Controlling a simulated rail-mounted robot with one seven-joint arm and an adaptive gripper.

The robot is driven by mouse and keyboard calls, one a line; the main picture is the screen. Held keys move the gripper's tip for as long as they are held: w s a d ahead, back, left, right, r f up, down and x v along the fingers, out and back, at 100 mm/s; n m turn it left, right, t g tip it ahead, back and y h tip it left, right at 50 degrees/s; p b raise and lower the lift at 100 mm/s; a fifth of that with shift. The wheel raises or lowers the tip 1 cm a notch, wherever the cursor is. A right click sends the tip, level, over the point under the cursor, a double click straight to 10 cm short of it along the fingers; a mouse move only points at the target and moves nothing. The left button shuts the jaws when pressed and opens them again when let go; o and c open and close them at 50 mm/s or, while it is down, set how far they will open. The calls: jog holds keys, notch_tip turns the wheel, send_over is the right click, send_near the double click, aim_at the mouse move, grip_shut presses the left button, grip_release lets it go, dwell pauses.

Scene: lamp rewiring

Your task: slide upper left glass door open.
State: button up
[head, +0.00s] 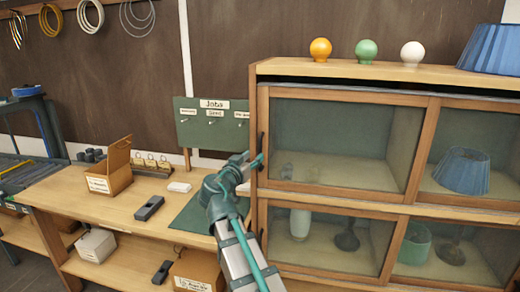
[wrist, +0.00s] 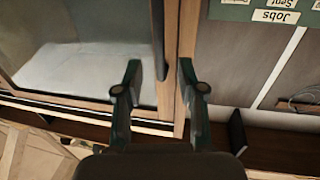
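The upper left glass door (head: 335,140) of the wooden cabinet has a wood frame and clear glass, and it looks closed. A dark upright handle (head: 261,143) is on its left edge. My gripper (head: 253,160) is at that left edge, close to the handle. In the wrist view my gripper (wrist: 160,68) is open, its two dark fingers apart. The handle (wrist: 158,40) and the door's wood edge show beyond and between the fingertips. Whether a finger touches the handle cannot be told. Glassware and a pale pane (wrist: 80,75) show through the door.
Lower doors (head: 330,240) and a right upper door (head: 475,155) adjoin it. Orange, green and white bulbs (head: 365,51) and a blue shade (head: 492,48) stand on top. A workbench (head: 130,205) with boxes and a Jobs board (head: 212,125) lie left.

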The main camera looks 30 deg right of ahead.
aim_at(260, 168)
jog(key=p+x, duration=0.2)
jog(key=x, duration=0.4)
jog(key=shift+d, duration=0.15)
grip_shut()
